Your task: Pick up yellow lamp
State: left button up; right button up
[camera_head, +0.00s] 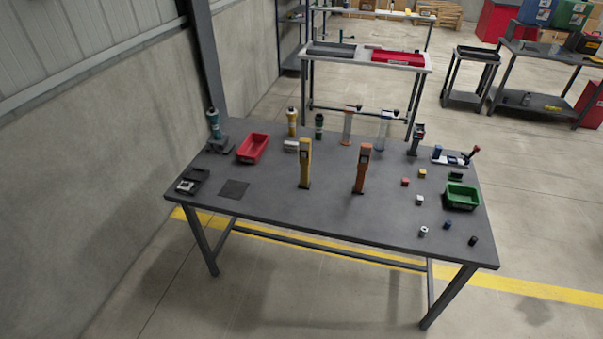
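A yellow upright lamp-like object (305,163) stands near the middle of the dark grey table (270,205). It looks tall and narrow, with a dark base. A similar orange one (362,168) stands a little to its right, apart from it. A smaller yellow upright item (292,121) stands behind them near the table's back edge. Neither of my grippers is in the head view, so their state does not show.
A red bin (252,148) stands at back left and a green bin (462,195) at right. Small blocks and cylinders lie on the right side. Several upright items line the back edge. The front middle is clear. A wall (90,180) runs along the left.

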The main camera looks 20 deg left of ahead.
aim_at(304, 143)
jog(key=z, duration=1.05)
jog(key=k, duration=0.1)
jog(key=u, duration=1.8)
jog(key=i, duration=1.6)
jog(key=z, duration=0.8)
jog(key=k, duration=0.35)
jog(key=u, duration=0.05)
jog(key=i, duration=0.45)
